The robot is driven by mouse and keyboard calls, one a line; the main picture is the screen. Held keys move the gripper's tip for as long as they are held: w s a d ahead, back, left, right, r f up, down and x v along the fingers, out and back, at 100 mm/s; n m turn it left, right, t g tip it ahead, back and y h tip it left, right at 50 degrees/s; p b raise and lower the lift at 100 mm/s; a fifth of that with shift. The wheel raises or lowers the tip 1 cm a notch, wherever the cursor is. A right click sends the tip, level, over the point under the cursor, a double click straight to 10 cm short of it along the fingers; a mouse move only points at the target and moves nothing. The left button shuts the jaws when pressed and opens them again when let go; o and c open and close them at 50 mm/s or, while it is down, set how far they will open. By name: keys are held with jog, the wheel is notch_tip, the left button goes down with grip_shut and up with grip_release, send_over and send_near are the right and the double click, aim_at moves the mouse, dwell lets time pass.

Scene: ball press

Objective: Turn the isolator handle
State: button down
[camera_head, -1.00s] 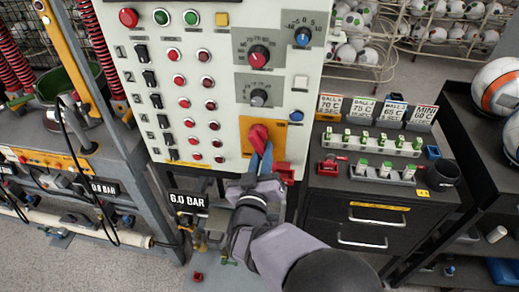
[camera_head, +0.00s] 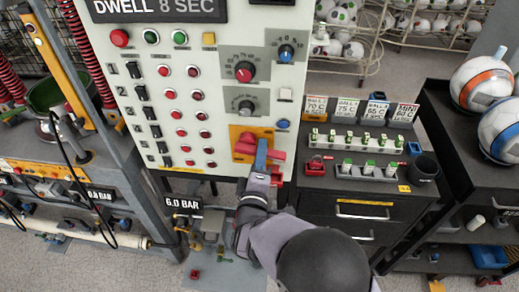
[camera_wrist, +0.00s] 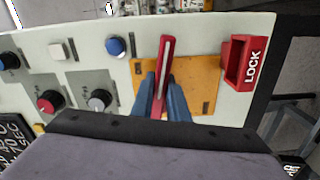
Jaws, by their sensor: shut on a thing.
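The red isolator handle (camera_head: 244,147) sits on an orange plate (camera_head: 236,132) low on the white control panel, and lies roughly sideways across it. My gripper (camera_head: 262,156) is shut on it, with blue fingers over its middle. In the wrist view the handle (camera_wrist: 166,58), with a pale stripe, stands between the two blue fingers (camera_wrist: 162,98). A red LOCK piece (camera_wrist: 243,62) is on the panel beside the plate, apart from the handle. My fingers and wrist hide part of the handle and plate.
A dark drawer cabinet (camera_head: 345,225) with small racks stands close at right. A 6.0 BAR sign (camera_head: 183,203) is at lower left.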

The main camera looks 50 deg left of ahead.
jog(key=shift+r+n+p, duration=0.5)
jog(key=shift+n+p, duration=0.05)
jog(key=shift+n, duration=0.55)
jog(key=c, duration=1.7)
grip_release()
jog(key=shift+s+d+f+b, duration=0.1)
jog(key=shift+s+d+b, duration=0.2)
jog(key=shift+s+d, duration=0.05)
jog(key=b+v, duration=0.2)
jog(key=v, duration=0.4)
jog(key=shift+s+d, duration=0.1)
jog(key=shift+d, duration=0.05)
